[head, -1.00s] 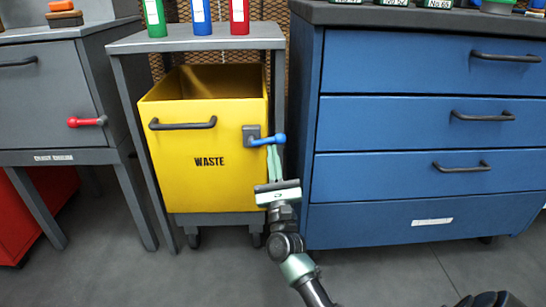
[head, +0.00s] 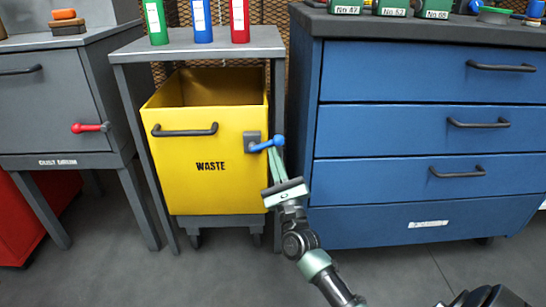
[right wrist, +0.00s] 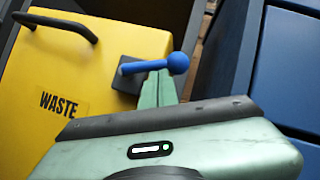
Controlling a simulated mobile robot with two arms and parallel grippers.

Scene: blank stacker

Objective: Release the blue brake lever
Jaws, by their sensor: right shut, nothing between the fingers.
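The blue brake lever (head: 266,145) sits on a grey bracket on the front right of the yellow waste bin (head: 210,190). It points right and tilts slightly upward to its round knob. My right gripper (head: 275,154) is shut and empty, its green fingers pointing up with the tips just under the lever near the knob. In the right wrist view the lever (right wrist: 145,67) crosses just above the fingertips (right wrist: 158,76). The tips look in contact with its underside, but I cannot be sure. My left gripper is not in view.
The bin stands on casters under a grey table (head: 190,47) with binders on top. Its right table leg (head: 278,100) and a blue drawer cabinet (head: 400,130) are close to the right. A grey cabinet with a red lever (head: 88,128) stands left. The floor in front is clear.

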